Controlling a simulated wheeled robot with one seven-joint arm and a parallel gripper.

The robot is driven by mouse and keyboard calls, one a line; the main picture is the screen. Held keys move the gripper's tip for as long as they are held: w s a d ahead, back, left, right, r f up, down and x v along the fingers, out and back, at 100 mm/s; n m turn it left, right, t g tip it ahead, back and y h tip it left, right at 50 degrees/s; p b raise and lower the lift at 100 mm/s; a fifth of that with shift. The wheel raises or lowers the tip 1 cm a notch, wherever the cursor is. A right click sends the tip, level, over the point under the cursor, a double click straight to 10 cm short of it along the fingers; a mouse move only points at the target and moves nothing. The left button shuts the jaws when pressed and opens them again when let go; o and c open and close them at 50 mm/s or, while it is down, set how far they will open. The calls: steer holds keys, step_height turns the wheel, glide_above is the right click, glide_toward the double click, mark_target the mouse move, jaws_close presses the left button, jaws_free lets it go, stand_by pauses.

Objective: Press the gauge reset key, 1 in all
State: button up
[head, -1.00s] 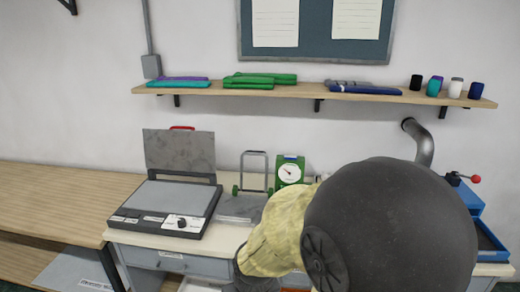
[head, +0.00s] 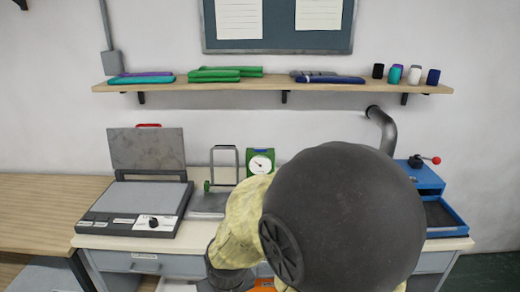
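A small green gauge (head: 260,163) with a round white dial stands at the back of the workbench in the head view, just left of my arm's big dark joint. Its lower part is hidden by my arm. I cannot make out the reset key on it. My arm, yellowish with dark joints, reaches over the middle of the bench. My gripper does not show; the arm hides that area.
Left of the gauge stand a metal frame (head: 224,165) and a flat machine (head: 138,197) with its lid raised. A blue machine (head: 420,178) with a red-knobbed lever is at the right. A shelf (head: 270,88) with folded fabrics and a grey pipe (head: 384,128) are on the wall.

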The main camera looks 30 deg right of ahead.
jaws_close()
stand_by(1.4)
